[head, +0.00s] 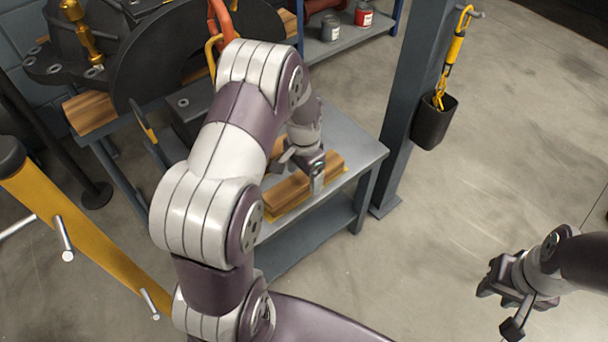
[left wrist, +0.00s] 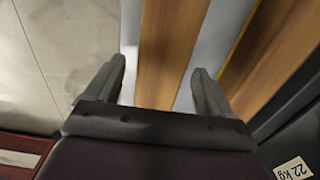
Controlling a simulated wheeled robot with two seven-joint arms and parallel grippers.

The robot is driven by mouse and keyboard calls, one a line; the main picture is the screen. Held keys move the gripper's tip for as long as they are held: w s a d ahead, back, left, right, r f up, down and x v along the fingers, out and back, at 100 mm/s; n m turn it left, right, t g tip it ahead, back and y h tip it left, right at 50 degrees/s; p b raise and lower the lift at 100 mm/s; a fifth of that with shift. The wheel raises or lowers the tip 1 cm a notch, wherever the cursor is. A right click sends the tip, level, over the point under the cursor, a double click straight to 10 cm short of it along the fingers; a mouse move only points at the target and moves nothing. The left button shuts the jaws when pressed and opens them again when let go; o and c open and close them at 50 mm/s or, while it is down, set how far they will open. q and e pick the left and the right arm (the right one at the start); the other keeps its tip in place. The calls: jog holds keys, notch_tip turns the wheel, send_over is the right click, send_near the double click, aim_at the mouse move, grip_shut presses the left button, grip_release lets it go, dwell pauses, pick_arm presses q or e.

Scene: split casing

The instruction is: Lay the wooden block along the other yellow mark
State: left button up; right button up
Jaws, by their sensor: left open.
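A wooden block (head: 287,193) lies on the grey bench (head: 357,150) near its front edge, with yellow marking showing along its edge. My left gripper (head: 303,170) is over this block, open. In the left wrist view the left gripper (left wrist: 163,88) has one finger on each side of a wooden block (left wrist: 170,50), which is not clamped. A second wooden piece (left wrist: 268,60) lies to the right, roughly parallel, with a thin yellow line (left wrist: 240,32) along its near side. My right gripper (head: 507,297) hangs over the floor at the right, apart from the bench; its finger opening is unclear.
A large dark round casing (head: 165,60) stands behind the bench on the left. A dark body with a "22 kg" label (left wrist: 294,170) is close on the right in the wrist view. A post (head: 408,95) with a black holder (head: 433,122) stands right of the bench.

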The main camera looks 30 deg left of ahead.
aim_at(305, 178)
pick_arm(q)
notch_tip(305, 178, up, 11)
jog(key=p, duration=0.4)
jog(key=s+d+r+n, duration=0.2)
jog(key=s+d, duration=0.2)
jog(key=s, duration=0.2)
jog(key=s+d+r+n+t, duration=0.1)
jog(key=s+d+r+n, duration=0.1)
jog(key=s+d, duration=0.2)
jog(key=s, duration=0.3)
jog(key=shift+s+r, duration=0.25)
jog(key=shift+s, duration=0.05)
jog(key=shift+d, duration=0.1)
